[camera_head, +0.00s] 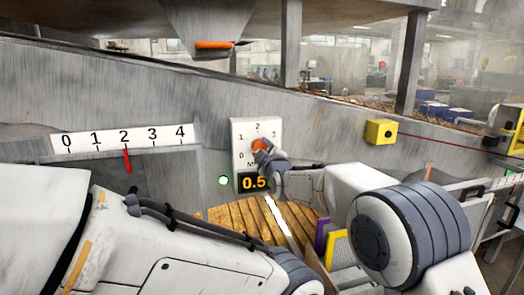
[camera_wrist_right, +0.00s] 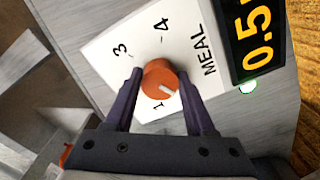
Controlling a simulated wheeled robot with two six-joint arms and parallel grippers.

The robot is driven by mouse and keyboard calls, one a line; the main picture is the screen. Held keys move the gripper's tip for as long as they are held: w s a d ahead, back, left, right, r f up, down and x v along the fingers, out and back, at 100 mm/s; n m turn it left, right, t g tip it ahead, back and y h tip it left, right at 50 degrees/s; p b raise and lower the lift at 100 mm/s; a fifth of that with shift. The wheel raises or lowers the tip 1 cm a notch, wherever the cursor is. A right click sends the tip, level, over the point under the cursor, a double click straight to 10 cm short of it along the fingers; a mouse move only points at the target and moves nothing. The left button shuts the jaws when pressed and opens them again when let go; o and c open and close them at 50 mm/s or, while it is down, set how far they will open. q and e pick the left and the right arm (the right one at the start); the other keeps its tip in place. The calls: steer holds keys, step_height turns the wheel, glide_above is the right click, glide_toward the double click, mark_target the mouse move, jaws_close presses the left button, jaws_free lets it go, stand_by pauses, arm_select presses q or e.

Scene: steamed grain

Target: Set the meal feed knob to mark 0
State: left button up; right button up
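The orange meal feed knob (camera_head: 258,145) sits on a white dial plate (camera_head: 240,129) with marks around it, on the grey machine wall. The display (camera_head: 254,182) below it reads 0.5. In the right wrist view the knob (camera_wrist_right: 157,74) has a white pointer line, aimed between mark 1 and the area hidden by a finger. My right gripper (camera_wrist_right: 160,72) has one finger on each side of the knob, close against it, and looks shut on it. In the head view the gripper partly covers the knob and dial. My left arm crosses the lower left; its gripper is out of view.
A scale (camera_head: 125,139) from 0 to 4 with a red pointer (camera_head: 128,161) at 2 is at left. A green light (camera_head: 224,181) is beside the display. A yellow box (camera_head: 381,132) is on the wall at right. Wooden slats (camera_head: 240,216) lie below the dial.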

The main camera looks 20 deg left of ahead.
steer(key=o, duration=0.4)
steer(key=b+v, duration=0.2)
steer(key=v, duration=0.8)
steer(key=shift+s+d+b, duration=0.2)
steer(key=shift+b, duration=0.15)
steer(key=shift+f, duration=0.1)
